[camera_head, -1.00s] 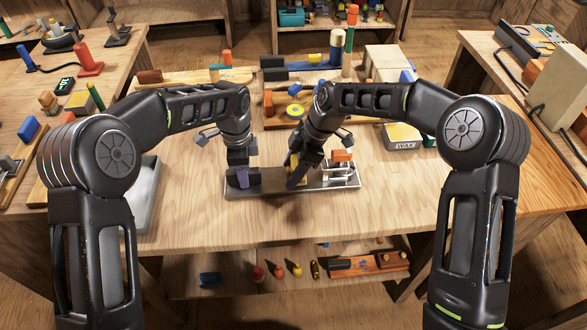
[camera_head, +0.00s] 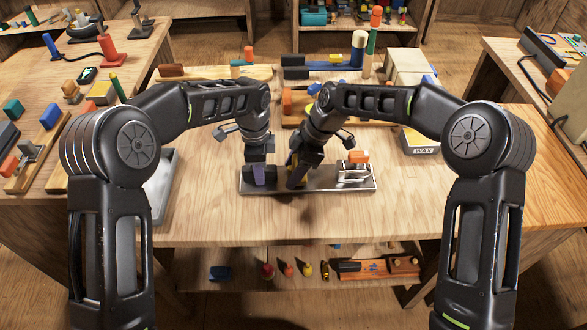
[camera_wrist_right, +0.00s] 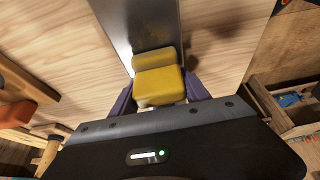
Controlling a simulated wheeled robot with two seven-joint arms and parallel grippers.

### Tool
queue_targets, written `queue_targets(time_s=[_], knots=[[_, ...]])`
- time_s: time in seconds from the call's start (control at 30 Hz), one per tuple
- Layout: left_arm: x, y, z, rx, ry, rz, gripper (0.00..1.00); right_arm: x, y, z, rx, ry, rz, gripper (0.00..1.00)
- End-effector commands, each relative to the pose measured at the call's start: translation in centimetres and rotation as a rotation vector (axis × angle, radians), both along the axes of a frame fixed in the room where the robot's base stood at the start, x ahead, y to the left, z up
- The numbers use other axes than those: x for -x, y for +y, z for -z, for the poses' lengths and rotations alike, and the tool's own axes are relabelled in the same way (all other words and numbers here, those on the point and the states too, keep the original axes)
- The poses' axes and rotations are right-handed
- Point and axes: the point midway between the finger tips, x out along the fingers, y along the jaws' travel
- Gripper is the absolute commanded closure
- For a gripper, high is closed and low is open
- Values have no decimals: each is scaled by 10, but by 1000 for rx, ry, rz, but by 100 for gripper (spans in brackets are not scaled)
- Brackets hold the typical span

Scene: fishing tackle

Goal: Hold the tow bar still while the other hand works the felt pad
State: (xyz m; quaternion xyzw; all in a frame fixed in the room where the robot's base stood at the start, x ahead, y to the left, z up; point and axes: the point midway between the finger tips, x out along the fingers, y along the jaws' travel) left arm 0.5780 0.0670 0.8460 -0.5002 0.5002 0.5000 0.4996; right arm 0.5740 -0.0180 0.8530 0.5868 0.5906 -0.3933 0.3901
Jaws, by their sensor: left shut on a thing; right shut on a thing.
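A long flat metal bar (camera_head: 325,187), which I take as the tow bar, lies across the table, with a low rim. My left gripper (camera_head: 264,178) points down at its left end, shut; the part between its fingers is mostly hidden. My right gripper (camera_head: 297,178) is close beside it, tilted, over the bar. In the right wrist view its purple fingers sit on both sides of a yellow pad (camera_wrist_right: 158,82), which rests on the metal surface. The pad is nearly hidden in the head view.
A metal clamp with an orange top (camera_head: 358,157) stands at the bar's right end. A wax tin (camera_head: 421,142) is beyond it to the right. Blocks and wooden boards lie behind my grippers. The table in front of the bar is clear.

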Motion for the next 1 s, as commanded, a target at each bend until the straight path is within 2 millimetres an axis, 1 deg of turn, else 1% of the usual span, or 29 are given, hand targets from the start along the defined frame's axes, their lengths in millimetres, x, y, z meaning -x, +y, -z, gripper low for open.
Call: queue_targets(time_s=[0.4,0.5,1.0], knots=[[0,0,0,1,-1,1,100,-3,0,-46,-1,-9,3,78],[0,0,0,0,-1,1,100,-2,0,-54,-1,-7,2,78],[0,0,1,-1,-1,1,100,-2,0,-62,-1,-8,2,78]])
